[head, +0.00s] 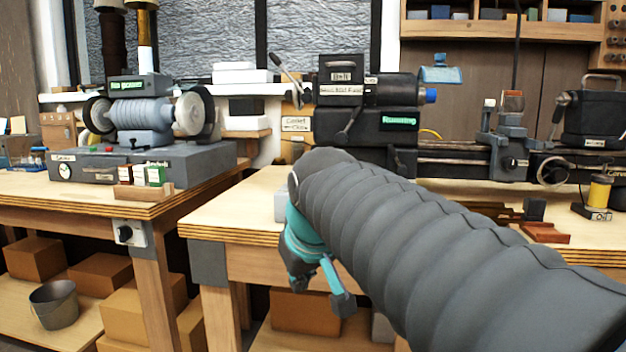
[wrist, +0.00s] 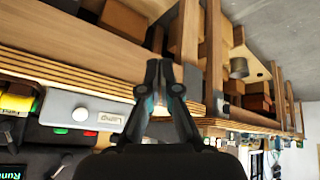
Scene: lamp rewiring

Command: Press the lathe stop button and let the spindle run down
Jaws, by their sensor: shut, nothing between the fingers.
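The lathe (head: 345,125) stands on the right bench, and its green sign (head: 399,121) reads "Running". In the wrist view, which is upside down, a pale control box (wrist: 85,112) at the bench edge has a round knob (wrist: 80,114) and a label. A red button (wrist: 90,133) and a green button (wrist: 60,131) show at its lower edge in the picture. In the head view a pale corner of a box (head: 280,206) shows, mostly behind my arm. My gripper (head: 321,292) is shut and empty in front of the bench edge; its fingertips (wrist: 171,75) are apart from the box.
A bench grinder (head: 145,115) stands on the left bench, with a gap between the benches. Boxes (head: 305,311) sit under the right bench. A bucket (head: 54,303) stands on the low left shelf.

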